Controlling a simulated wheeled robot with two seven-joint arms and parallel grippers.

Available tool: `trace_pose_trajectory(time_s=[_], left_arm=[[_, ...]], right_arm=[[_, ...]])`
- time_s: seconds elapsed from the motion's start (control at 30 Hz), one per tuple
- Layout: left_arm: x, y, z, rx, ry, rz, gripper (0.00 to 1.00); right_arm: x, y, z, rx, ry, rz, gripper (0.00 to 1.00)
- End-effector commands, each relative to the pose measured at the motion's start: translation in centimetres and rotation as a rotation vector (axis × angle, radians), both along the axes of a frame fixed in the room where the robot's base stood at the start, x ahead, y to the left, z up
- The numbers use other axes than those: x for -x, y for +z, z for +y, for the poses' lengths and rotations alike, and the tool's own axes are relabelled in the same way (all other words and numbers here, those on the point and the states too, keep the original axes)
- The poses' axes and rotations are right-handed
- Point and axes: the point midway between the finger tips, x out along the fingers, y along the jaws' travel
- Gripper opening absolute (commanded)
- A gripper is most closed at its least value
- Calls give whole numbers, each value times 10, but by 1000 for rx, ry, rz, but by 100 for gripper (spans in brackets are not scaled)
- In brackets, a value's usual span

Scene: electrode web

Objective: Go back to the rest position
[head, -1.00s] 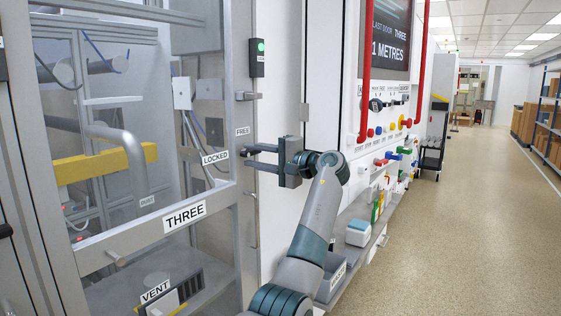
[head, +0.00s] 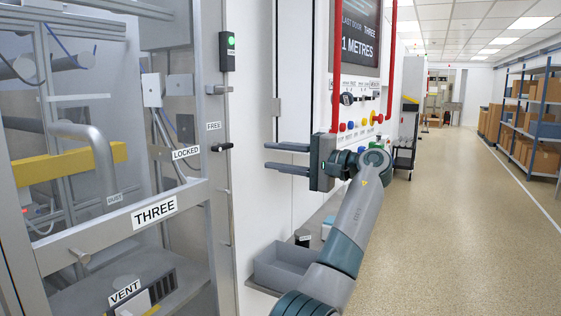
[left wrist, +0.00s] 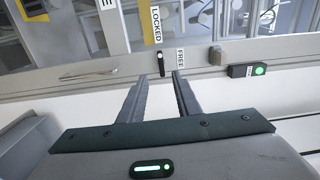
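My left gripper (head: 268,157) is open and empty, its two fingers apart and pointing left toward door THREE. It also shows in the left wrist view (left wrist: 160,77), with nothing between the fingers. A small black latch handle (head: 221,147) sits on the door's edge, beside the LOCKED label (head: 186,153) and below the FREE label (head: 213,126). The fingers are clear of it, with a gap of bare white panel in the head view. The handle also shows in the left wrist view (left wrist: 160,59), ahead of the fingertips. My right gripper is not in view.
The glazed door THREE (head: 153,211) stands at the left; a green light (head: 231,43) shows above the latch. A control panel with red pipes (head: 336,70) is behind my arm. A grey bin (head: 283,265) lies below it. The aisle floor (head: 460,220) at right is free.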

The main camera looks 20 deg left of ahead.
Motion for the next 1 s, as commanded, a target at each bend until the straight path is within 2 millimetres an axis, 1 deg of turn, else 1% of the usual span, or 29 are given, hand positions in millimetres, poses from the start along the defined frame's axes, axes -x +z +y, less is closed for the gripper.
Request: trace_pose_trajectory(time_s=[0.1,0.2,0.73,0.87,0.97,1.0], left_arm=[[1,0,-7,-1,0,0,30],[1,0,-10,0,1,-1,30],[0,-2,-10,0,-2,2,30],[-7,-18,-8,4,-25,15,30],[-20,-45,-6,11,-66,37,30],[-25,-59,-5,16,-87,48,30]], right_arm=[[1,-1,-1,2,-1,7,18],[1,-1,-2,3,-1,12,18],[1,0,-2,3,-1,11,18],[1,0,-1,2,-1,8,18],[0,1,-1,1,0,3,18],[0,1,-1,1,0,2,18]])
